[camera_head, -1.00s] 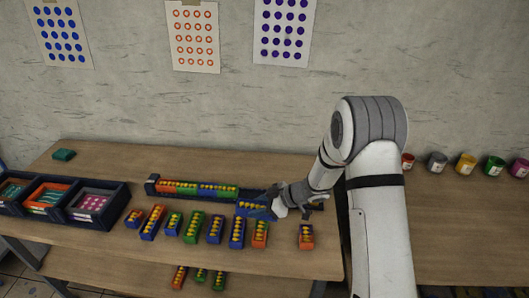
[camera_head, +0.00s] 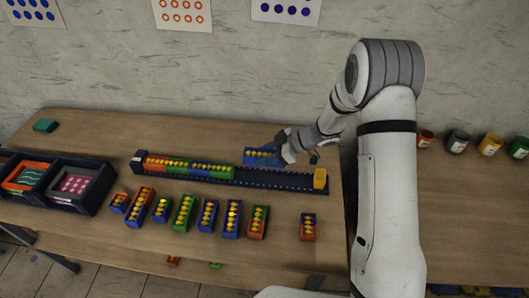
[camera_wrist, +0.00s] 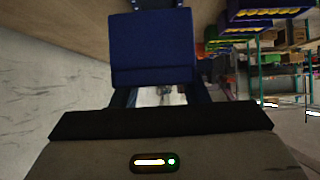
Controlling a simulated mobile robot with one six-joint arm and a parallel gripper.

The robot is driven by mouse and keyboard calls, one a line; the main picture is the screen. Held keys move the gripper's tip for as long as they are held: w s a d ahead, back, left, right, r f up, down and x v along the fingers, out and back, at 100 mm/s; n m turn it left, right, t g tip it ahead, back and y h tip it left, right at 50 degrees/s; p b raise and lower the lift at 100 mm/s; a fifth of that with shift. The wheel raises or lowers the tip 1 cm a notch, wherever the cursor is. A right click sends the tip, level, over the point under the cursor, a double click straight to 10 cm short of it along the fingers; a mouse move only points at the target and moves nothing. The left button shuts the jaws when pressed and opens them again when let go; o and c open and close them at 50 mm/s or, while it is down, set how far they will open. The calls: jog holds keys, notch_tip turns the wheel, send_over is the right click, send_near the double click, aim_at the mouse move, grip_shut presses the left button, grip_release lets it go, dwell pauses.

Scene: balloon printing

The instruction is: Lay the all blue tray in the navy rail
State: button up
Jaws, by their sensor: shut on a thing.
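My gripper (camera_head: 300,150) is shut on the blue tray (camera_head: 262,157), which carries yellow pieces. In the wrist view, the plain blue side of the tray (camera_wrist: 152,48) shows between the fingers. In the head view, the tray appears just beyond the far edge of the navy rail (camera_head: 275,178); I cannot tell its exact height. The rail's left part holds a row of orange, green and blue trays (camera_head: 185,167). Its right part is empty, up to a yellow block (camera_head: 320,178) at the right end.
Several loose mixed-colour trays (camera_head: 183,213) stand in a row in front of the rail, with one orange-and-blue tray (camera_head: 307,226) apart at the right. Navy bins (camera_head: 84,195) stand at the left. A teal block (camera_head: 44,125) lies at the back left. Paint pots (camera_head: 458,140) stand at the right.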

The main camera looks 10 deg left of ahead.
jog(key=b, duration=0.6)
send_over(266, 179)
notch_tip(266, 179, down, 6)
jog(key=shift+w+a+f, duration=0.1)
jog(key=shift+a+f, duration=0.05)
jog(key=shift+f, duration=1.1)
jog(key=shift+f, duration=0.35)
jog(key=o, duration=1.2)
